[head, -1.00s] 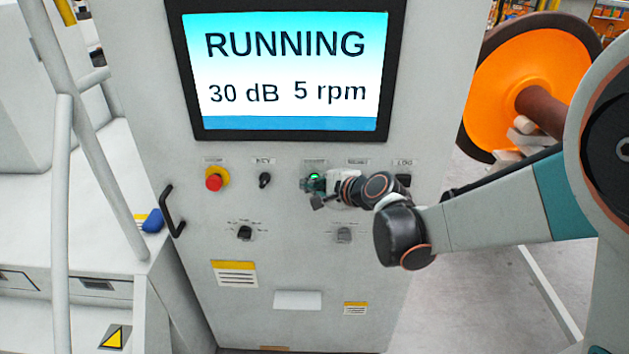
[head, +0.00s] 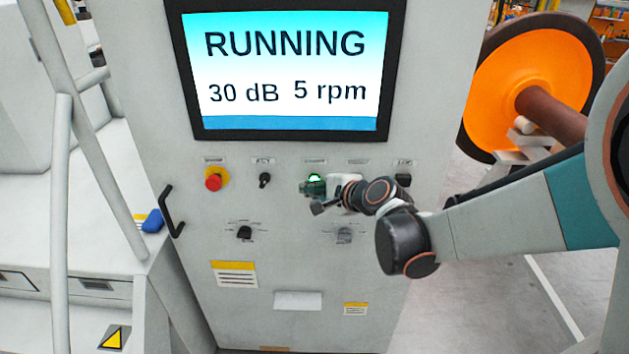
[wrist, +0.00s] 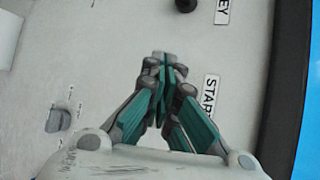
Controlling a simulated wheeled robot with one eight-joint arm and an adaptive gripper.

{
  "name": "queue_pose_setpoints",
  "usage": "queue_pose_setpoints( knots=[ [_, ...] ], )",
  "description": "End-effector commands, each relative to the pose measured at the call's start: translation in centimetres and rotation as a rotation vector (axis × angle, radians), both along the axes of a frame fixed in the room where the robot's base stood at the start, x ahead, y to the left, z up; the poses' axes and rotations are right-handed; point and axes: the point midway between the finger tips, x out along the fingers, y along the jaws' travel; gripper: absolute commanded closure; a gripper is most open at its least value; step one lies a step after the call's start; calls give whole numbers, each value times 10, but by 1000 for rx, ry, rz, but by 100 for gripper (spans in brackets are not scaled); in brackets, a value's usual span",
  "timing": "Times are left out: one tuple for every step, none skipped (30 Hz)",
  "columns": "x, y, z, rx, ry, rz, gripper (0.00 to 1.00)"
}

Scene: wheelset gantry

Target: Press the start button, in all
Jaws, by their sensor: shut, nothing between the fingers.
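The start button (head: 315,178) glows green on the grey cabinet's panel in the head view, partly covered by my gripper. My gripper (head: 304,188) is shut and empty, just in front of the panel beside the button. In the wrist view my gripper (wrist: 162,60) shows its closed green fingers near the START label (wrist: 211,96); the button itself is hidden behind them there. I cannot tell whether the fingertips touch the panel. The screen (head: 285,65) reads RUNNING, 30 dB, 5 rpm.
A red emergency stop (head: 214,182) and a black key switch (head: 264,180) sit left of the button. Two knobs, one at the left (head: 244,233), are below. A black handle (head: 172,211) stands out at the cabinet's left edge. An orange wheel (head: 525,85) is behind at right.

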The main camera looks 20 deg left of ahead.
Motion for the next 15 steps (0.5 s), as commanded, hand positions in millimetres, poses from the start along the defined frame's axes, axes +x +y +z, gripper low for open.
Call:
queue_pose_setpoints(
  knots=[
    [0,0,0,0,0,0,100],
    [0,0,0,0,0,0,100],
    [0,0,0,0,0,0,100],
    [0,0,0,0,0,0,100],
    [-1,0,0,0,0,0,100],
    [-2,0,0,0,0,0,100],
    [-4,-1,0,0,0,0,100],
    [-6,-1,0,0,0,0,100],
    [-8,-2,0,0,0,0,100],
    [-11,-2,0,0,0,0,100],
    [-13,-3,0,-1,-1,0,100],
    [-17,-4,0,-1,-1,0,100],
    [-20,-4,0,-1,-1,0,100],
    [-23,-5,0,-1,-1,0,100],
    [-26,-6,0,-1,-1,0,100]
  ],
)
